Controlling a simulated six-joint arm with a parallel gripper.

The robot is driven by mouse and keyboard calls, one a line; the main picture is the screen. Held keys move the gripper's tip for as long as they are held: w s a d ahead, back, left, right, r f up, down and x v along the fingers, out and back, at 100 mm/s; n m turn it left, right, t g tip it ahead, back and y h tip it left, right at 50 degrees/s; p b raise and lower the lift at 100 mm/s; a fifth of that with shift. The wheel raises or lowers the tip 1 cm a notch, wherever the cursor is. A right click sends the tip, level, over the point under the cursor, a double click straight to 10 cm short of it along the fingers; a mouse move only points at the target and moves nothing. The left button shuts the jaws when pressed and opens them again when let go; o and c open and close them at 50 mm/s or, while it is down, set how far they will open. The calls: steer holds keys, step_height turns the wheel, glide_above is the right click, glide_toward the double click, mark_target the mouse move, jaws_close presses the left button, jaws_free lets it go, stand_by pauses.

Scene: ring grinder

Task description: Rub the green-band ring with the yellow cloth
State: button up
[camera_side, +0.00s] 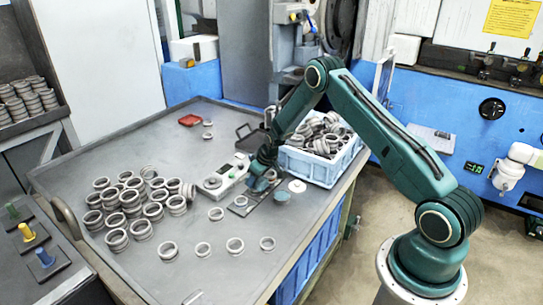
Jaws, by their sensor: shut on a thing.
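My gripper (261,180) is low over the table, by a dark flat plate (240,207). It is shut on a small blue-grey thing, too small and too covered to name surely. A blue-grey round piece (282,197) sits just right of the gripper. I cannot make out a yellow cloth or a green band on any ring. Many plain grey rings (130,205) lie heaped on the left of the table, with several single rings (235,245) along the front.
A blue-white crate (325,165) full of rings stands right behind the gripper. A grey instrument (220,180) is close on its left. A red dish (190,120) lies at the back. Green, yellow and blue pegs (27,232) stand far left.

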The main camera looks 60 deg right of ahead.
steer(key=shift+a, duration=0.9)
steer(key=shift+d, duration=1.25)
steer(key=shift+r, duration=4.05)
